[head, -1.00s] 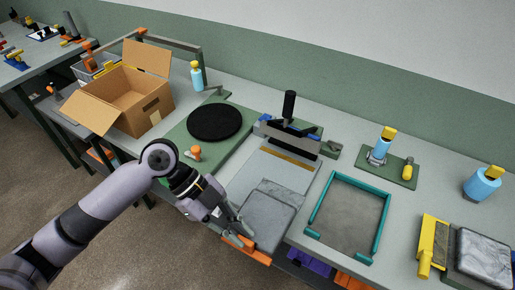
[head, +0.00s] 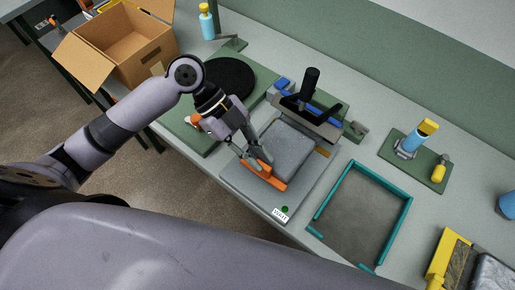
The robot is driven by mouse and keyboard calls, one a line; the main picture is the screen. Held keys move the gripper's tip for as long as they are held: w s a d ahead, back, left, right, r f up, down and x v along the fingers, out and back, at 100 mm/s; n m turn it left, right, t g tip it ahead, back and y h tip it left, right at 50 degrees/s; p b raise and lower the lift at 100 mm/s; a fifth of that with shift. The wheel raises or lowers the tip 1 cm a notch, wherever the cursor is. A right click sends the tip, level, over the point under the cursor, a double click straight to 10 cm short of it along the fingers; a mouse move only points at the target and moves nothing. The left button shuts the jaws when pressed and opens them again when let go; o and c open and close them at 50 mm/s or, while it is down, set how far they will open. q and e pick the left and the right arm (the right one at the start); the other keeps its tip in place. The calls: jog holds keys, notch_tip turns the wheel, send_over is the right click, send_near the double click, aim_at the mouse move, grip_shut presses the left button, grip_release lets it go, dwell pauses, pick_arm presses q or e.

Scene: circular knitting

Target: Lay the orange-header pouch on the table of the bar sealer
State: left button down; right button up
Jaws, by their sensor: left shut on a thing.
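The pouch (head: 287,147) is grey with an orange header (head: 272,180) along its near edge. My left gripper (head: 255,162) is shut on the header's left part. The pouch is over the grey table (head: 252,188) of the bar sealer, its far end close to the sealing bar. I cannot tell whether all of it touches the table. The bar sealer (head: 305,110) stands behind, with a black upright handle (head: 310,82) and its bar raised. My right gripper is not in view.
A teal frame (head: 405,220) encloses a bare patch to the right. A black disc (head: 229,78) on a green board and an open carton (head: 122,45) are to the left. A blue bottle (head: 411,140) stands on a green board behind. A small label (head: 281,215) marks the table's front.

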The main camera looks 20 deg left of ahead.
pick_arm(q)
jog(key=shift+s, duration=0.1)
jog(key=shift+r, duration=0.1)
jog(key=shift+f+b, duration=0.6)
jog(key=shift+f, duration=0.6)
jog(key=shift+f+b, duration=1.05)
jog(key=shift+f, duration=0.15)
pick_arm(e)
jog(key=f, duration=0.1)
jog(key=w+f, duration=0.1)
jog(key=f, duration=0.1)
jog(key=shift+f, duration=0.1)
pick_arm(q)
jog(key=shift+f, duration=0.1)
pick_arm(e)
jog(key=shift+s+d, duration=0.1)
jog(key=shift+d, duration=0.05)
pick_arm(q)
jog(key=shift+f+b, duration=0.45)
jog(key=shift+f, duration=0.1)
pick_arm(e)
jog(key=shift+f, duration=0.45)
pick_arm(q)
jog(key=c, duration=1.6)
grip_release()
